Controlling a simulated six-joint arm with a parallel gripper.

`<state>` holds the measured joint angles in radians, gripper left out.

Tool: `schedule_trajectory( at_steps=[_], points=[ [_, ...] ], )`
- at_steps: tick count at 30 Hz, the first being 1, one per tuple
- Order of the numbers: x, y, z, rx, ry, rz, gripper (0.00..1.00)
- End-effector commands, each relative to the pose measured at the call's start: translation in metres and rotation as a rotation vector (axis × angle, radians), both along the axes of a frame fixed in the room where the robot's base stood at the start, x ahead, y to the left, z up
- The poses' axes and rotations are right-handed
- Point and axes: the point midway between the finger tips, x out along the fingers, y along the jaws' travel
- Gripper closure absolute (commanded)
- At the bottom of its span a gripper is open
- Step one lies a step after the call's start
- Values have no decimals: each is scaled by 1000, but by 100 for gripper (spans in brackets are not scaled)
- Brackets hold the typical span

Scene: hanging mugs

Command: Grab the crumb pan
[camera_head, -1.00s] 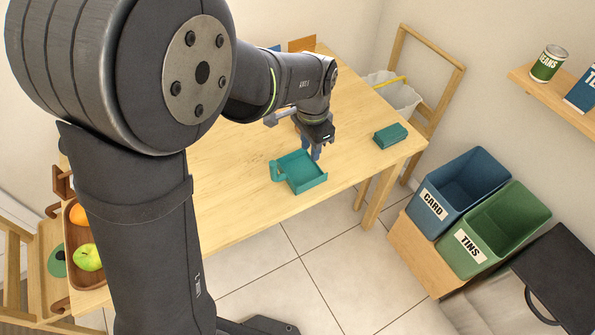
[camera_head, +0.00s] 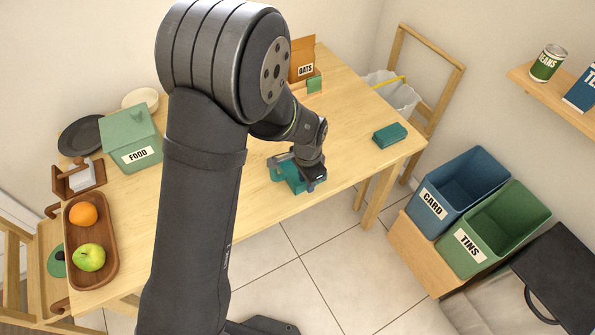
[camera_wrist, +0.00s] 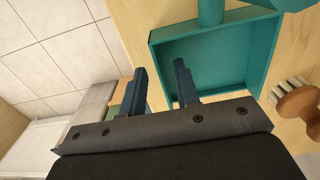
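The teal crumb pan (camera_head: 287,181) lies on the table near its front edge, partly hidden under my gripper (camera_head: 312,186) in the head view. In the wrist view the pan (camera_wrist: 207,62) shows its flat floor and low walls, with a stub like a handle at the top of the picture. My gripper (camera_wrist: 160,66) is open, its two dark blue fingers apart. One finger overlaps the pan near its wall in the picture; the other is outside it. I cannot tell whether a finger touches the pan.
A wooden brush (camera_wrist: 298,101) with pale bristles lies beside the pan. A teal block (camera_head: 390,135) sits at the table's right. The FOOD box (camera_head: 130,139) and fruit tray (camera_head: 106,218) stand at the left, an OATS packet (camera_head: 302,58) at the back. The table's front edge is close to the pan.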

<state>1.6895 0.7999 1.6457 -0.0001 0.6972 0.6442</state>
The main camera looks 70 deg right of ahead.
Motion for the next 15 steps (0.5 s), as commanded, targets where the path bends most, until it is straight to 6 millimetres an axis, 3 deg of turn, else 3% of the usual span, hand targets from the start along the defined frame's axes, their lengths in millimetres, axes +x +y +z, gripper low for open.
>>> schedule_trajectory(
  at_steps=[4,12,15],
  points=[
    [0,0,-15,0,0,-1,71],
    [-1,0,-17,-2,1,-1,71],
    [-1,0,-17,-2,1,-1,91]
  ],
)
